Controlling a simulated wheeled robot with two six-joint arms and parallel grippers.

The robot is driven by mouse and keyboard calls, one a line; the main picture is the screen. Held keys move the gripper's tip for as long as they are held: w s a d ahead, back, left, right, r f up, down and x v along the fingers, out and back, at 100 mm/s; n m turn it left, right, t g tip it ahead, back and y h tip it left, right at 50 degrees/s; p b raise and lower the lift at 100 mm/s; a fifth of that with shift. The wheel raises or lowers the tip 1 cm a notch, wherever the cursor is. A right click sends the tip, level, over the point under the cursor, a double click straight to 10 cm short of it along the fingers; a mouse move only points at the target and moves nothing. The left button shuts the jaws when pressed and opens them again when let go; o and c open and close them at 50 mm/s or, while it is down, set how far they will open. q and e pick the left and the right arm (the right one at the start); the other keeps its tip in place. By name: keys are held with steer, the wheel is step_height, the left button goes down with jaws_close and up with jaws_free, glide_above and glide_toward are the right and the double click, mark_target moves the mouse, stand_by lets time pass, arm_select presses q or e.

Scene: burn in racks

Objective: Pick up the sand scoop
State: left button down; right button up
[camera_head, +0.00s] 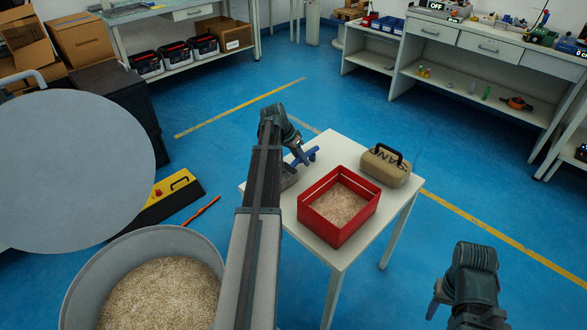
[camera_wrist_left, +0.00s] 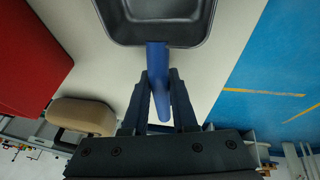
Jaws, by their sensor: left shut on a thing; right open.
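The sand scoop has a blue handle (camera_head: 306,157) and a dark grey pan; in the head view my left arm partly hides it. It is at the left side of the small white table (camera_head: 325,256). My left gripper (camera_head: 299,150) is shut on the blue handle. In the left wrist view the handle (camera_wrist_left: 158,85) lies between the two fingers, and the pan (camera_wrist_left: 160,30) extends beyond them. I cannot tell whether the pan touches the table. My right gripper (camera_head: 438,300) is open and empty, at the lower right, away from the table.
A red box of sand (camera_head: 332,236) stands on the table right of the scoop, with a tan SAND bag (camera_head: 386,169) behind it. A large grey drum of sand (camera_head: 80,290) with a raised round lid (camera_head: 75,170) is at left. Blue floor is clear around the right arm.

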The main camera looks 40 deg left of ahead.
stand_by(0.4)
arm_select(q)
steer(key=shift+r+p, duration=0.9)
step_height(320, 180, up, 2)
steer(key=shift+p, duration=1)
steer(key=s+a, duration=0.1)
steer(key=s, duration=0.4)
steer(key=s+a+r, duration=0.1)
steer(key=s+a, duration=0.1)
steer(key=s, duration=0.3)
steer(key=s+a+p, duration=0.1)
steer(key=s+a, duration=0.1)
steer(key=s, duration=0.3)
steer(key=shift+a+r, duration=0.15)
steer(key=shift+a, duration=0.1)
